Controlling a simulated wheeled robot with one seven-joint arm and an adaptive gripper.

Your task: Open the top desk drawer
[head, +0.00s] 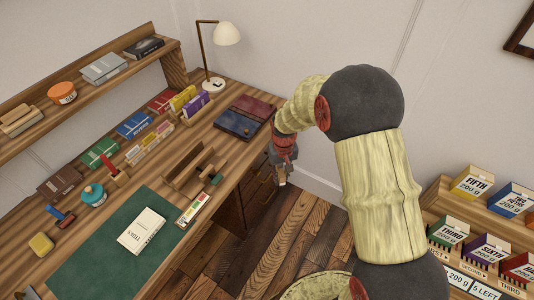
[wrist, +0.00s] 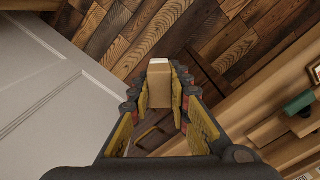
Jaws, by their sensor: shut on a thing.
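The wooden desk (head: 225,115) has a stack of dark brown drawers (head: 258,190) under its right end, partly hidden by my arm and gripper. Whether the top drawer is open at all, I cannot tell. My gripper (head: 281,178) is beside the drawer fronts, just off the desk's right end. In the wrist view, my gripper (wrist: 160,88) is shut on a tan block-like piece (wrist: 160,92) with a pale end. Whether this piece joins the drawer is unclear. Dark brown panels (wrist: 150,138) show behind the fingers.
On the desk are a green mat (head: 105,265) with a white book (head: 141,231), a blue book (head: 238,126), a lamp (head: 226,34) and a wooden organiser (head: 190,170). A shelf of labelled boxes (head: 473,183) stands at the right. Plank floor (head: 285,235) is bare between.

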